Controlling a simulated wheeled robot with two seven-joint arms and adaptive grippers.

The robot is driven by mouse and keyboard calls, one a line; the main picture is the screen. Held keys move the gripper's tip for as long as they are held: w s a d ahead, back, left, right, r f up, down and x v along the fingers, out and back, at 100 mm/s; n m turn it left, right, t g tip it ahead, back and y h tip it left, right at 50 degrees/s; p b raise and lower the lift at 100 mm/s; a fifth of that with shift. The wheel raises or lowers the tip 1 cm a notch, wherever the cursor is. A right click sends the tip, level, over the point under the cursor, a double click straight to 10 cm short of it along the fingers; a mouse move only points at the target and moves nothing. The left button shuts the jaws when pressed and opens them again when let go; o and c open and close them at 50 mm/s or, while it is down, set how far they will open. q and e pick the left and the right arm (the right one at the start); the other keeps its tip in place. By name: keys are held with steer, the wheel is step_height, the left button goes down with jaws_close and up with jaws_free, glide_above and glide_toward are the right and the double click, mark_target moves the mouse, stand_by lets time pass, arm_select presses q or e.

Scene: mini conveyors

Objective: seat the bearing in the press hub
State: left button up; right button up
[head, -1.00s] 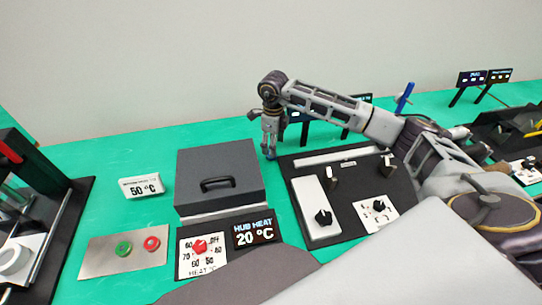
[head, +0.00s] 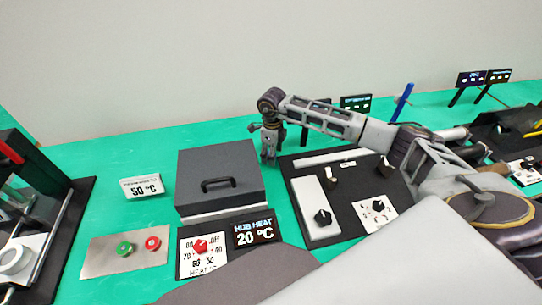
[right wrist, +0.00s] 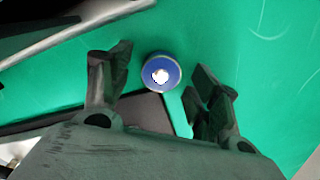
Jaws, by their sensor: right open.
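A round blue disc with a silver rim and a pale centre (right wrist: 161,73), possibly the bearing, lies between the fingertips of my right gripper (right wrist: 160,62) in the right wrist view. The fingers are apart, with green surface showing beside the disc. In the head view my right gripper (head: 268,158) points down at the bench behind the right corner of the grey box; I cannot make out the disc there. A white ring-shaped part (head: 13,259) sits in the black-framed fixture at the left edge; I cannot tell whether it is the press hub. My left gripper is out of view.
The grey lidded box (head: 222,173) has a black handle. In front are a hub heat display (head: 255,232) reading 20 °C, a red dial (head: 200,246) and a button plate (head: 105,257). A black knob panel (head: 310,180) lies right of the gripper.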

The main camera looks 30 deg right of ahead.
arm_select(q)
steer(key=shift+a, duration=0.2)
arm_select(e)
steer(key=c, duration=1.2)
steer(key=shift+r, duration=0.15)
